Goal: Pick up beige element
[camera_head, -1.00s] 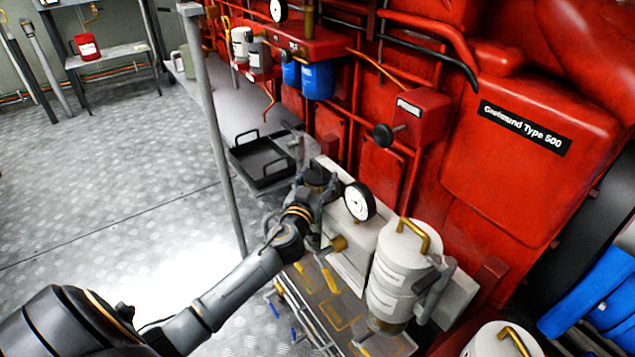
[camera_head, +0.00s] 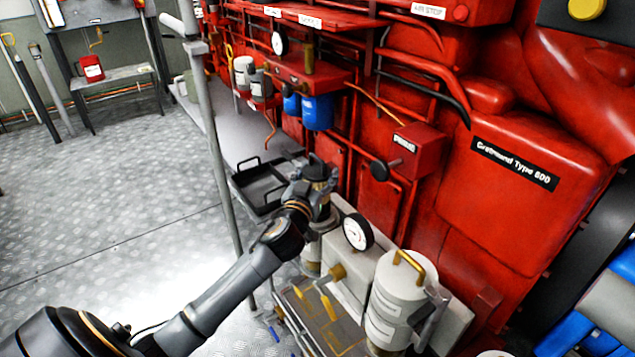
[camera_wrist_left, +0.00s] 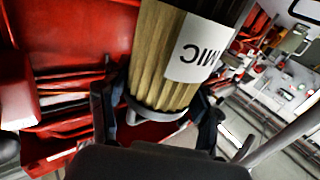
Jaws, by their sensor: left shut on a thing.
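The beige element (camera_wrist_left: 165,55) is a pleated cylinder with a white label, seen large in the left wrist view. In the head view it shows as a small cylinder with a dark top (camera_head: 318,170). My left gripper (camera_head: 318,190) is shut on it, with a finger on each side in the left wrist view (camera_wrist_left: 160,110). It holds the element upright or nearly so, above a grey cylindrical housing (camera_head: 312,255) beside the gauge. My forearm and gripper hide part of the element. My right gripper is out of view.
A black tray with handles (camera_head: 262,187) stands just behind my left gripper. A round gauge (camera_head: 357,232) and a white canister with a brass handle (camera_head: 397,300) are to the right. A grey post (camera_head: 215,130) rises on the left. The red engine (camera_head: 530,130) walls the right side.

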